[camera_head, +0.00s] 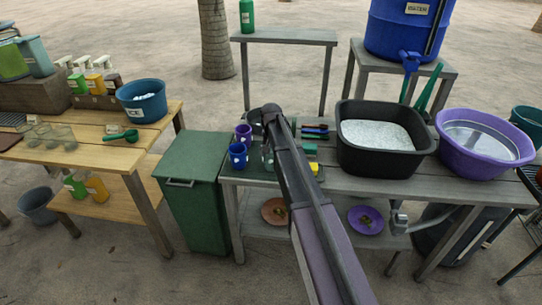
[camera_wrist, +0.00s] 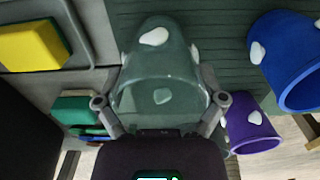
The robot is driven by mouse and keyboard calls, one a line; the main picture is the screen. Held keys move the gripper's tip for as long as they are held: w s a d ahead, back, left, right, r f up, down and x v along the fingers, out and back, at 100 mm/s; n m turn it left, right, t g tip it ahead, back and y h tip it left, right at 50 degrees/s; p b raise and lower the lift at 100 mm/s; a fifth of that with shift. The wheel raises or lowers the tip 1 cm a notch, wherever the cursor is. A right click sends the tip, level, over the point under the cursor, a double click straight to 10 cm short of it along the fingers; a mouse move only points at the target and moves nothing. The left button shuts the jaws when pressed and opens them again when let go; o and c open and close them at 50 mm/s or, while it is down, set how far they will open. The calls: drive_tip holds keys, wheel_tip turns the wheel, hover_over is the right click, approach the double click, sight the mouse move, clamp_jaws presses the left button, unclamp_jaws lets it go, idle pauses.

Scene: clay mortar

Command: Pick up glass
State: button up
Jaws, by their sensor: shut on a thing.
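A clear, greenish glass (camera_wrist: 160,65) with white spots lies between the two fingers of my gripper (camera_wrist: 162,100) in the wrist view. The fingers are shut on its sides near the wide rim, which faces the camera. Behind it is a dark green ribbed mat (camera_wrist: 215,25). In the head view my arm covers most of the gripper and the held glass, above the middle grey table (camera_head: 345,184). I cannot tell whether the glass touches the mat.
A blue cup (camera_wrist: 285,60) and a purple cup (camera_wrist: 252,125) stand close beside the glass. A yellow sponge (camera_wrist: 32,43) lies on the other side. A black tub (camera_head: 350,155) and a purple basin (camera_head: 510,170) fill the table's right. Several clear glasses (camera_head: 50,137) stand on the wooden table.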

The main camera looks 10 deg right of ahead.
drive_tip(key=shift+r, duration=0.2)
wheel_tip(320, 180, up, 2)
drive_tip(key=shift+r+p, duration=0.1)
drive_tip(key=shift+p, duration=1.15)
drive_tip(key=s+d+r+p, duration=0.2)
drive_tip(key=s, duration=1.3)
drive_tip(key=shift+s+d+r, duration=0.15)
drive_tip(key=shift+s+d, duration=0.2)
drive_tip(key=shift+s, duration=0.05)
drive_tip(key=shift+r, duration=0.1)
wheel_tip(320, 180, up, 24)
drive_tip(key=p, duration=2.4)
drive_tip(key=shift+f, duration=0.2)
drive_tip(key=shift+s, duration=0.15)
